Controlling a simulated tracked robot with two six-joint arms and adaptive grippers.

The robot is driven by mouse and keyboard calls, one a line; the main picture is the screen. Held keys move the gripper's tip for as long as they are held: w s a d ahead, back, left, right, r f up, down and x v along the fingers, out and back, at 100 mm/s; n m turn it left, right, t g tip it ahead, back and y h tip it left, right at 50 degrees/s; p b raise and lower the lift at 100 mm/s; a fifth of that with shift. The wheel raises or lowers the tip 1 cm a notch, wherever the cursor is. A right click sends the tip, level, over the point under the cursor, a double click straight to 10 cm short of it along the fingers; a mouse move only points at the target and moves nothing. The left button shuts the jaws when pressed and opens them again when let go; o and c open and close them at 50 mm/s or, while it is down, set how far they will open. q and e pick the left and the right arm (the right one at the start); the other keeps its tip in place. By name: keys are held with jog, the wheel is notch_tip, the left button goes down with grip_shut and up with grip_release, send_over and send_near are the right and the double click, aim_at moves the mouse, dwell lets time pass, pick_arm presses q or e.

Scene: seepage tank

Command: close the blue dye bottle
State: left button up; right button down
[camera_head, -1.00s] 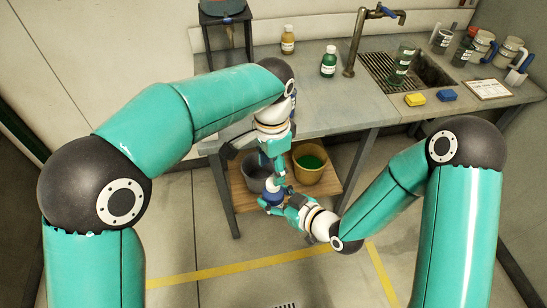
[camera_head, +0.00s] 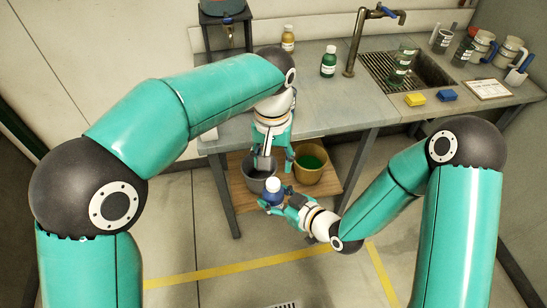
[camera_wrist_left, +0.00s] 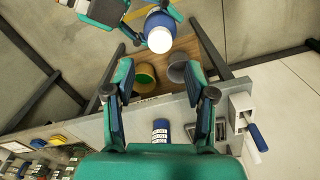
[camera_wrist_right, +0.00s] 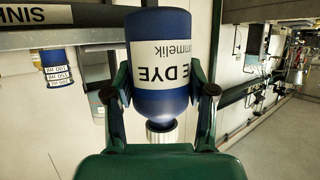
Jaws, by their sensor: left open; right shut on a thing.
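The blue dye bottle (camera_head: 273,197) is upright in my right gripper (camera_head: 284,201), held in front of the lower shelf. The right wrist view shows the bottle (camera_wrist_right: 160,65) upside down in the picture, with its label and both fingers around its sides. A pale cap (camera_head: 273,184) sits on its neck; it shows as a white disc in the left wrist view (camera_wrist_left: 159,40). Whether the cap is fully tight cannot be told. My left gripper (camera_head: 276,161) is open and empty, above and behind the bottle, apart from the cap.
A grey bucket (camera_head: 253,180) and a yellow bucket with green liquid (camera_head: 311,176) stand on the lower shelf behind the bottle. A green bottle (camera_head: 328,62) and an amber bottle (camera_head: 288,39) stand on the bench (camera_head: 330,108). The floor in front is clear.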

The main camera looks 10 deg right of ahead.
aim_at(273, 182)
pick_arm(q)
jog(key=shift+f, duration=4)
grip_shut()
jog(key=shift+o, duration=0.7)
grip_release()
jog(key=shift+r, duration=0.15)
notch_tip(273, 182, up, 12)
